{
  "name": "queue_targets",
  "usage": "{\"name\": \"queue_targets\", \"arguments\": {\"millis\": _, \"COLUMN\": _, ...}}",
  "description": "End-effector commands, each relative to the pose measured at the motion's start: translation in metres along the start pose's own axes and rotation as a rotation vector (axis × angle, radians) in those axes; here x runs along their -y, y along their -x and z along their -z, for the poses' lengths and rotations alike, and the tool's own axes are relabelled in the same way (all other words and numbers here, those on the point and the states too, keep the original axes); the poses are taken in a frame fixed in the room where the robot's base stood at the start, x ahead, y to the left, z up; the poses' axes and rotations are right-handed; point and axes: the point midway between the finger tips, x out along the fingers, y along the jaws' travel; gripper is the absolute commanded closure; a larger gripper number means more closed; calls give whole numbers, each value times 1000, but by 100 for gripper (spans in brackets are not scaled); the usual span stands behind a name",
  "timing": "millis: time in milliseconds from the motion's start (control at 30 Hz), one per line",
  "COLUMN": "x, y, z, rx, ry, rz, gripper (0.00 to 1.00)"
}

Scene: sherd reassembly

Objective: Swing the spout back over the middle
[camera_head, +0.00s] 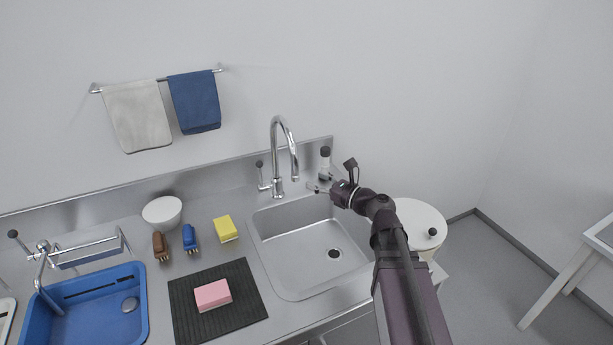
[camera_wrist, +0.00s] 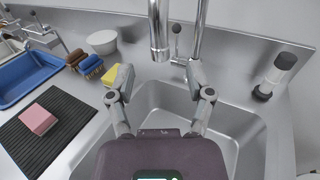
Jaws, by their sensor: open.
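The chrome spout (camera_head: 287,139) rises from the back of the steel sink (camera_head: 262,239) and arches forward and slightly right; its end hangs above the sink's back part. A lever with a dark knob (camera_head: 261,173) stands at its left. My gripper (camera_head: 322,182) is at the sink's back right, to the right of the spout and apart from it. In the wrist view my gripper (camera_wrist: 163,88) has its fingers spread and nothing between them. The spout's end (camera_wrist: 159,50) shows beyond the fingertips, a little above the gap.
A white dark-capped bottle (camera_head: 325,163) stands behind my gripper. Left of the sink are a yellow sponge (camera_head: 225,229), brushes (camera_head: 189,238), a white bowl (camera_head: 162,211), and a pink sponge (camera_head: 212,295) on a black mat (camera_head: 241,316). A blue basin (camera_head: 139,325) is farther left.

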Motion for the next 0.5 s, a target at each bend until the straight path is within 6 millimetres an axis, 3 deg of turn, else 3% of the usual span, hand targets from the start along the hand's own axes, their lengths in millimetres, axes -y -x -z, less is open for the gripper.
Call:
{"name": "queue_targets", "arguments": {"millis": 200, "x": -1, "y": 30, "z": 0, "rx": -1, "ry": 0, "rz": 1, "gripper": 33}}
{"name": "queue_targets", "arguments": {"millis": 500, "x": -1, "y": 46, "z": 0, "rx": -1, "ry": 0, "rz": 0, "gripper": 33}}
